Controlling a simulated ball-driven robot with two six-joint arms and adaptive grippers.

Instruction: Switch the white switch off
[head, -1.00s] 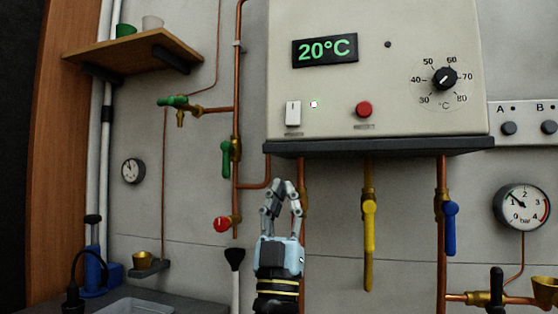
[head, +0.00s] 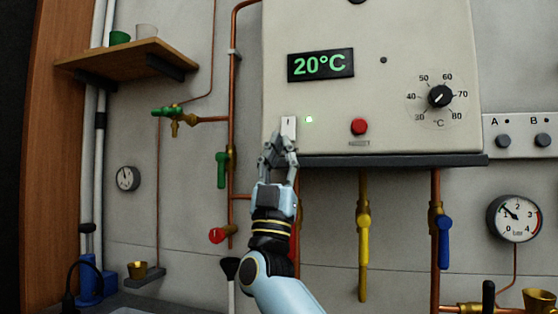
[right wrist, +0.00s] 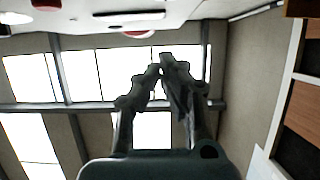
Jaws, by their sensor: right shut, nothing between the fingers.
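The white switch (head: 289,126) is on the lower left of the cream boiler panel (head: 400,105) in the head view. A small green light (head: 309,120) glows just right of it. My right gripper (head: 279,139) is shut and empty, with its fingertips at the lower part of the switch and partly covering it. I cannot tell whether the fingertips touch it. In the right wrist view the shut fingers (right wrist: 165,65) point up toward the boiler's face. My left gripper is not in view.
A red button (head: 358,126) and a dial (head: 439,96) sit further right on the panel. A dark ledge (head: 400,161) runs under the boiler. Below are pipes with a yellow valve handle (head: 363,240) and a blue one (head: 444,240). A wooden shelf (head: 130,58) is at left.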

